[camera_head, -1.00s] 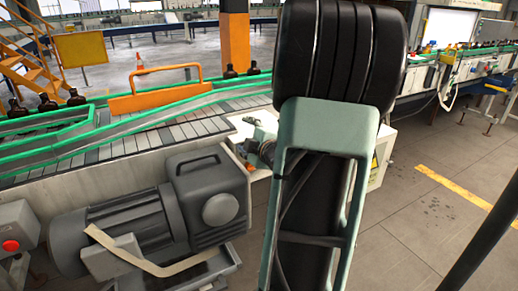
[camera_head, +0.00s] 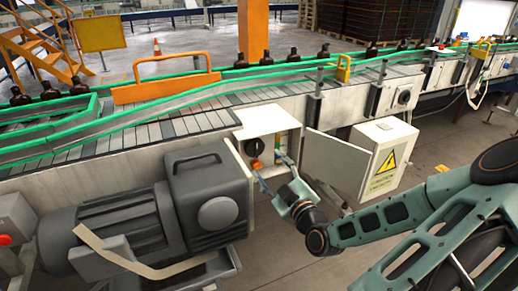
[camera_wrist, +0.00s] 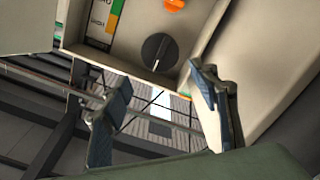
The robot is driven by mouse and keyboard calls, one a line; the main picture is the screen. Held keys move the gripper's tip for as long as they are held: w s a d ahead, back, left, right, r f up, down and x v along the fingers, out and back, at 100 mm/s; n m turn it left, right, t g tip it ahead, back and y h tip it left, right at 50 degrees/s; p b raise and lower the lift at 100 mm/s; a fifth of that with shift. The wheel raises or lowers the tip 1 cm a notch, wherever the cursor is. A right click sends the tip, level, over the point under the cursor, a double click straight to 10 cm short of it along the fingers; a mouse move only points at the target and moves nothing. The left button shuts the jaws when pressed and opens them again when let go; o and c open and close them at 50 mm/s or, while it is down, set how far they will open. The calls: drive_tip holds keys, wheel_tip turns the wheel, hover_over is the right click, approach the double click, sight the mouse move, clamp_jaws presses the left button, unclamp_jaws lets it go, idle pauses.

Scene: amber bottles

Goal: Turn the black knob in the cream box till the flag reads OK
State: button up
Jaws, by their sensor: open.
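The cream box (camera_head: 268,122) is open on the conveyor's side, its door (camera_head: 335,165) swung out to the right. The black knob (camera_head: 254,148) sits inside it. In the wrist view the round knob (camera_wrist: 160,52) has a white line pointing down. An orange part (camera_wrist: 174,4) shows at the top edge, and a label strip with green and orange bands (camera_wrist: 113,18) is at upper left; its lettering is too small to read surely. My gripper (camera_head: 272,170) is open and empty in front of the box. In the wrist view its fingers (camera_wrist: 162,84) are spread below the knob, apart from it.
A grey motor (camera_head: 150,225) stands left of the box. A white cabinet with a yellow warning sign (camera_head: 384,165) is to the right. The conveyor (camera_head: 170,122) carries dark bottles behind. Clear floor lies below the open door.

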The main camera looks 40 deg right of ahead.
sight(256, 150)
drive_tip(key=x, duration=1)
drive_tip(key=shift+w+a, duration=0.1)
drive_tip(key=shift+c, duration=0.6)
drive_tip(key=c, duration=0.8)
